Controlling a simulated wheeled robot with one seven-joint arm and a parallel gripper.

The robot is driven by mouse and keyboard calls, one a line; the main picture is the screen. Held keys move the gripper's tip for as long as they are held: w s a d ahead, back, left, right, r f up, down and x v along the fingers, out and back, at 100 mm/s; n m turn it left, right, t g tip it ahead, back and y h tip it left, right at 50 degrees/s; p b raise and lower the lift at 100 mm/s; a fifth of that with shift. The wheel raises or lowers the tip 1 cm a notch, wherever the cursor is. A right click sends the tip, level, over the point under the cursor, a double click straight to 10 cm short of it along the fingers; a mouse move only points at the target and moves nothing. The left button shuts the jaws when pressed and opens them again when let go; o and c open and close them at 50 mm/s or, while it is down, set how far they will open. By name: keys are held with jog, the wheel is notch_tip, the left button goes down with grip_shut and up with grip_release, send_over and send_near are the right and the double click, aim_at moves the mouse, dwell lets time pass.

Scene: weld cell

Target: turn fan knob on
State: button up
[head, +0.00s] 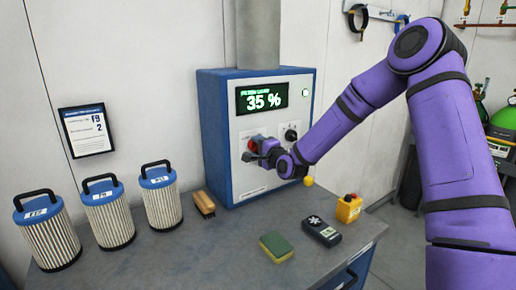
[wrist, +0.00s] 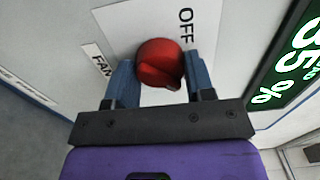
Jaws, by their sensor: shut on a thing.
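The red fan knob (wrist: 159,64) is on the front panel of the blue and white control unit (head: 215,140). In the wrist view the words FAN and OFF are printed near it. My gripper (wrist: 160,80) has its two blue fingers on either side of the knob and is shut on it. In the head view my gripper (head: 258,147) is at the panel and covers part of the red knob (head: 251,145). The unit's display (head: 262,97) reads 35 %. A second, black knob (head: 291,134) is to the right on the same panel.
Three pleated filter cartridges (head: 162,203) stand on the left of the workbench (head: 190,262). A brush (head: 203,203), a green and yellow sponge (head: 276,246), a dark handheld device (head: 322,231) and a yellow box with a red button (head: 348,208) lie in front of the unit.

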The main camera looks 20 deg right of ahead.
dwell(0.4)
jog(key=o, duration=0.9)
jog(key=v, duration=1)
jog(key=shift+s+d, duration=0.15)
jog(key=shift+s, duration=0.25)
